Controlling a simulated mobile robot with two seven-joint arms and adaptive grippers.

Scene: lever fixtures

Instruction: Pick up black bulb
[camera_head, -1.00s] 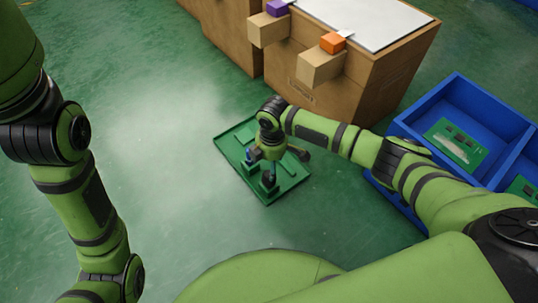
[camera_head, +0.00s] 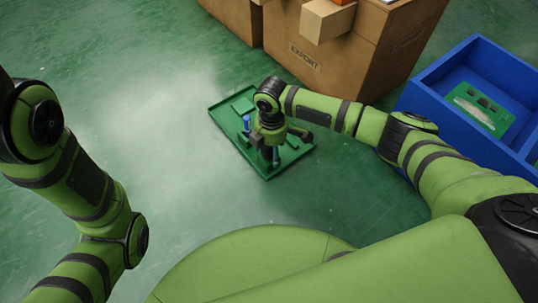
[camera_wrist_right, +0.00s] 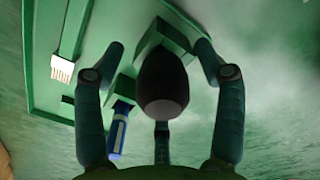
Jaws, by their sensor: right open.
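The black bulb (camera_wrist_right: 163,84) is a dark, rounded shape in the middle of the right wrist view, over a green block. My right gripper (camera_head: 271,150) is over the green tray (camera_head: 226,126) on the floor. In the wrist view its fingers (camera_wrist_right: 160,50) are spread around the bulb, with visible gaps on the left and right. In the head view I cannot make out the bulb, as the gripper covers that spot. My left arm comes in from the left, and its gripper is out of the frame.
A blue-handled item (camera_wrist_right: 118,132) stands close to the left finger, also visible in the head view (camera_head: 246,124). A brush-like item with pale bristles (camera_wrist_right: 62,69) lies farther left. A cardboard box (camera_head: 305,58) and a blue bin (camera_head: 440,66) stand beyond the tray.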

